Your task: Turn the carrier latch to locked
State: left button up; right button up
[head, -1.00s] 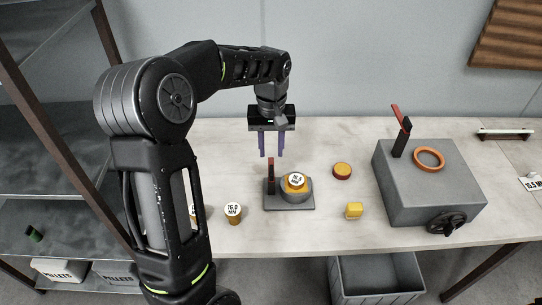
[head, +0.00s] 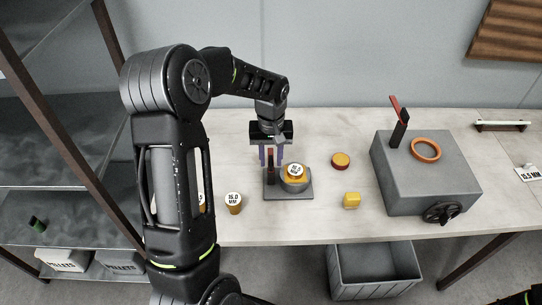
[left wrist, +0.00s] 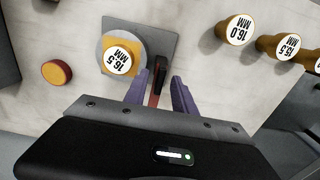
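The carrier is a grey plate (head: 302,195) on the table with a round seat holding an orange piece labelled 16.5 MM (left wrist: 118,57). The carrier latch (left wrist: 160,73), dark with a red handle, stands upright at the plate's left side in the head view. It also shows in the head view (head: 270,168). My left gripper (head: 271,156) is open, with purple fingers pointing down. In the left wrist view its fingers (left wrist: 160,88) lie on either side of the latch. I cannot tell whether they touch it.
Labelled cylinders (head: 233,202) stand left of the carrier. A grey machine (head: 425,185) with a red lever and handwheel stands further right. A grey bin (head: 375,285) is below the table.

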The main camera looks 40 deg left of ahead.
pick_arm(q)
jog(key=shift+f, duration=0.1)
grip_shut()
dwell(0.3)
dwell(1.1)
